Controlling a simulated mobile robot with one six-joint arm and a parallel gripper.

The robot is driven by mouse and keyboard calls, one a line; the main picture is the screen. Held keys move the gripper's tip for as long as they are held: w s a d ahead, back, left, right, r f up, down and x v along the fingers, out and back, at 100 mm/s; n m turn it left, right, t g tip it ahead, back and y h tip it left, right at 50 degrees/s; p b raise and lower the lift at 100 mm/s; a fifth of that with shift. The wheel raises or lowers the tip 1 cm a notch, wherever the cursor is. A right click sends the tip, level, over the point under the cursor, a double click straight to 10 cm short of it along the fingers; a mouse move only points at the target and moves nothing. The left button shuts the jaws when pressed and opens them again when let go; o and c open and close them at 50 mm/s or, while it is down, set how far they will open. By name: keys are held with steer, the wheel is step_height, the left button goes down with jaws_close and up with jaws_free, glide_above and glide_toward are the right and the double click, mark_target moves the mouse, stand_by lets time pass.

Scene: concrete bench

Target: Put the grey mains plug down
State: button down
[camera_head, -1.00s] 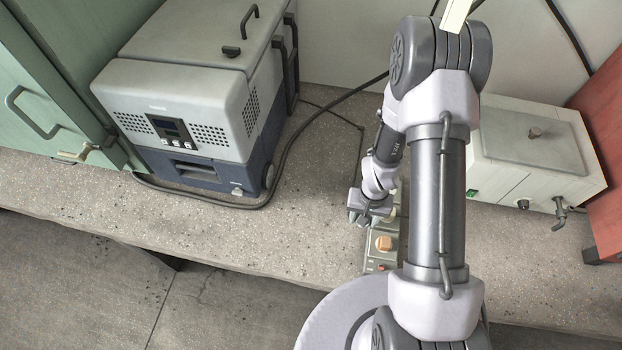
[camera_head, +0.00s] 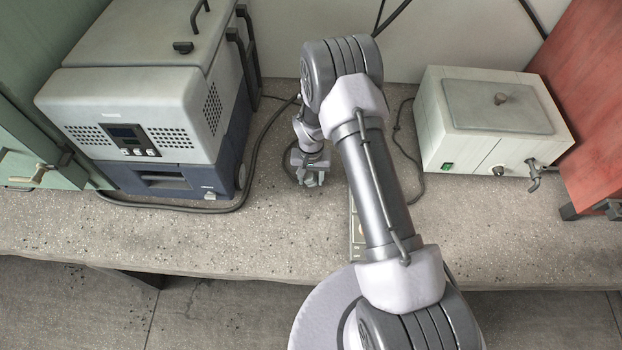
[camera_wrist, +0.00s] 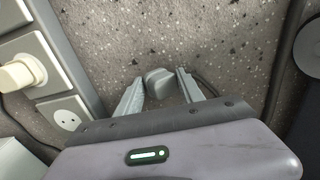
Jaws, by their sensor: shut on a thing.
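The grey mains plug (camera_wrist: 159,83) shows in the wrist view between the two fingertips of my gripper (camera_wrist: 158,88). My gripper is shut on it, over bare speckled bench. A dark cable runs close by the right finger. In the head view my gripper (camera_head: 309,178) is low over the bench, right of the cool box, and the plug cannot be made out clearly there. I cannot tell whether the plug touches the bench (camera_head: 215,235).
A socket strip (camera_wrist: 48,75) lies left of my gripper in the wrist view, with a cream plug (camera_wrist: 22,74) in one socket and an empty socket (camera_wrist: 68,120) below. In the head view, a cool box (camera_head: 150,110) stands left and a white water bath (camera_head: 490,120) right.

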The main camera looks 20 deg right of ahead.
mark_target(311, 177)
steer(key=shift+f+b, duration=0.45)
steer(key=shift+b, duration=0.1)
steer(key=shift+f, duration=0.1)
steer(key=c, duration=0.7)
jaws_free()
step_height(311, 177, up, 13)
steer(key=p, duration=0.4)
steer(key=shift+p, duration=0.3)
